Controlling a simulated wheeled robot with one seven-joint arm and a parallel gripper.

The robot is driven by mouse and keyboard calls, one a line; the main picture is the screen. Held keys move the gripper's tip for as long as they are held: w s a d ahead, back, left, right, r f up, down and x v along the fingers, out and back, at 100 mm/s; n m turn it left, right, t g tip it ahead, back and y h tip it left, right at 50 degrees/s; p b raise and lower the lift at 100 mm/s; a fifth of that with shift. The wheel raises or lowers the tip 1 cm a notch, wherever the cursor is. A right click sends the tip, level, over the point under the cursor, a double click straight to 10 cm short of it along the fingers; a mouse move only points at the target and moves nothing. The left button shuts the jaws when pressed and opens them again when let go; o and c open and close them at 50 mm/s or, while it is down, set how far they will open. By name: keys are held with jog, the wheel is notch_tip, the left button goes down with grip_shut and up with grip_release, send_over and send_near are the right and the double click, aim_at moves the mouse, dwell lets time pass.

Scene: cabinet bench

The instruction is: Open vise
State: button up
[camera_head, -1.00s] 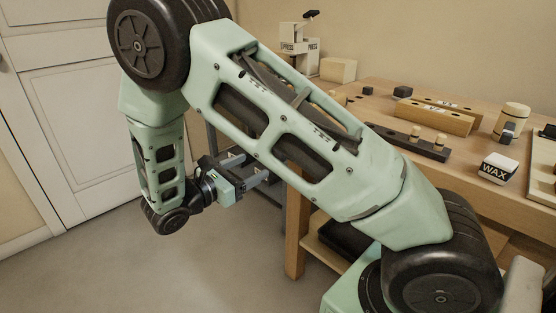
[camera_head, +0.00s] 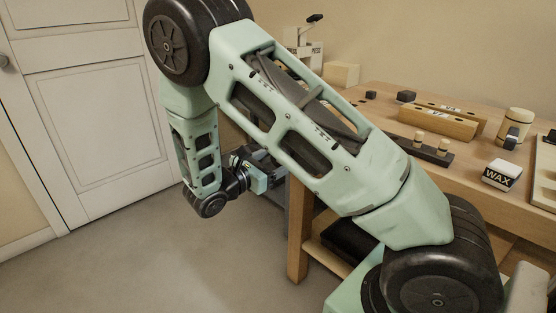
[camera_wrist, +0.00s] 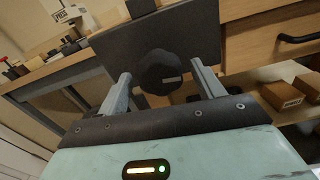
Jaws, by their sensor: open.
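The vise (camera_wrist: 205,35) shows in the wrist view as a dark upright plate at the end of the bench. A round black knob (camera_wrist: 160,72) sits on its face. My gripper (camera_wrist: 163,80) is open, with one grey finger on each side of the knob. I cannot tell whether the fingers touch the knob or the plate. In the head view my gripper (camera_head: 270,172) is at the left end of the bench, partly hidden by my arm, which also hides most of the vise.
The wooden bench (camera_head: 490,188) carries a WAX block (camera_head: 501,174), a dark strip with pegs (camera_head: 425,150), wooden blocks (camera_head: 437,123) and a jar (camera_head: 514,127). In the wrist view, a drawer with a black handle (camera_wrist: 299,38) is at right. Open floor lies left of the bench.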

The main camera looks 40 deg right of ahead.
jog(key=c, duration=0.8)
jog(key=shift+r+n+p, duration=0.1)
jog(key=shift+n+p, duration=0.5)
jog(key=shift+p, duration=0.5)
jog(key=shift+n+p, duration=0.7)
jog(key=shift+p, duration=0.25)
jog(key=shift+a+n+p, duration=0.1)
jog(key=shift+n+p, duration=1.8)
jog(key=shift+p, duration=0.6)
jog(key=shift+n+p, duration=0.7)
jog(key=shift+n+p, duration=0.4)
